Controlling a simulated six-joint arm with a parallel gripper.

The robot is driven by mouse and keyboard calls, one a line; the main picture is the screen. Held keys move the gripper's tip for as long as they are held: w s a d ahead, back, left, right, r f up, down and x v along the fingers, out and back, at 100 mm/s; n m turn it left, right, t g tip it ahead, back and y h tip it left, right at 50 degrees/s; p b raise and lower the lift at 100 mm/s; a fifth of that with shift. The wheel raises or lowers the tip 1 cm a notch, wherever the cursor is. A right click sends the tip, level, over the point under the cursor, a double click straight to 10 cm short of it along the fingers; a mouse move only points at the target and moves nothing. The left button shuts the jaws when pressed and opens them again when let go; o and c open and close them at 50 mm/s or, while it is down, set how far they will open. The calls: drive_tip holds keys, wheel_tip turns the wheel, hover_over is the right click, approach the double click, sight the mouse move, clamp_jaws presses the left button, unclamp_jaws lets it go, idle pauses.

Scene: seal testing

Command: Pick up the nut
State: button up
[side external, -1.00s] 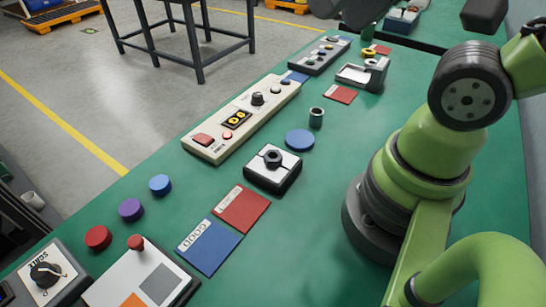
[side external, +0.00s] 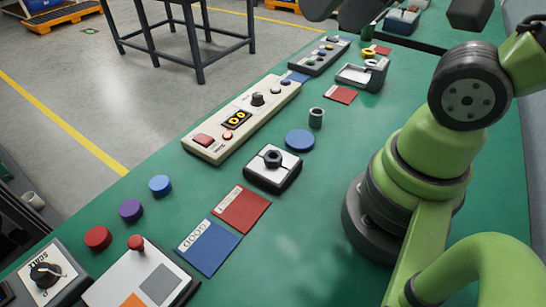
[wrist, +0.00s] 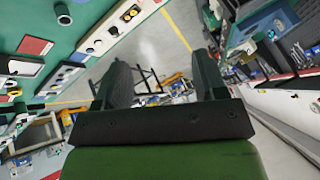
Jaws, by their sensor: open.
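A dark nut (side external: 273,158) sits on the pale top of a small black-edged block (side external: 262,178) in the middle of the green bench, in the side external view. My gripper (wrist: 162,65) is open and empty in the wrist view, with its two dark fingers well apart. Only floor and distant furniture show between the fingers. The gripper is away from the nut, and I cannot make out its fingers in the side external view. I cannot pick out the nut in the wrist view.
A grey cylinder (side external: 316,118) and a blue disc (side external: 300,140) stand just behind the block. A cream control panel (side external: 240,118) lies to its left. Red (side external: 241,208) and blue (side external: 208,246) cards lie in front. A red-knobbed device (side external: 137,244) stands near the front.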

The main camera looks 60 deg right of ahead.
drive_tip(key=w+f+m+g+h, duration=0.1)
drive_tip(key=w+f+g, duration=0.3)
drive_tip(key=w+f, duration=0.25)
drive_tip(key=g+h, duration=0.1)
drive_tip(key=g, duration=0.2)
approach(273, 152)
drive_tip(key=shift+m, duration=0.4)
drive_tip(key=f, duration=0.1)
drive_tip(key=s+f, duration=0.1)
drive_tip(key=f, duration=0.2)
drive_tip(key=shift+s+a, duration=0.2)
drive_tip(key=shift+s, duration=0.1)
drive_tip(key=shift+w+a+f, duration=0.15)
drive_tip(key=shift+w+f, duration=0.05)
drive_tip(key=shift+f, duration=1.1)
drive_tip(key=shift+w+a+f, duration=0.1)
drive_tip(key=shift+w+f, duration=0.05)
drive_tip(key=shift+f, duration=1.15)
drive_tip(key=c, duration=1.1)
drive_tip(key=shift+r, duration=0.15)
